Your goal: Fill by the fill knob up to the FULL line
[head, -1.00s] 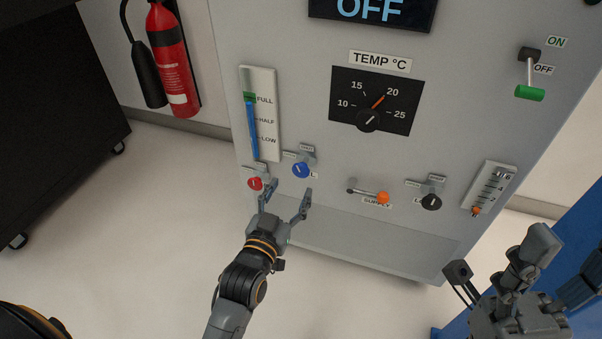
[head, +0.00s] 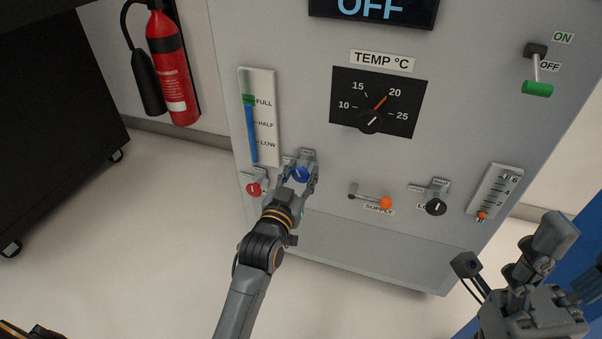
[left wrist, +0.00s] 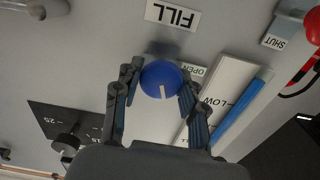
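The blue fill knob (head: 300,175) is on the grey panel's lower left. In the left wrist view the knob (left wrist: 161,80) has a white pointer line, with a FILL label (left wrist: 173,16) and a partly covered OPEN label (left wrist: 194,71) near it. My left gripper (head: 300,178) has one finger on each side of the knob, seemingly still spread; contact is hard to tell. The level gauge (head: 262,120) shows a blue column up to about the green mark at FULL. My right gripper (head: 545,245) is at the lower right, away from the panel controls; its finger state is unclear.
A red knob (head: 254,189) sits close left of the fill knob. An orange-tipped supply lever (head: 385,203) and a black knob (head: 436,207) are to the right. The temperature dial (head: 370,122) is above. A fire extinguisher (head: 172,75) hangs at left.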

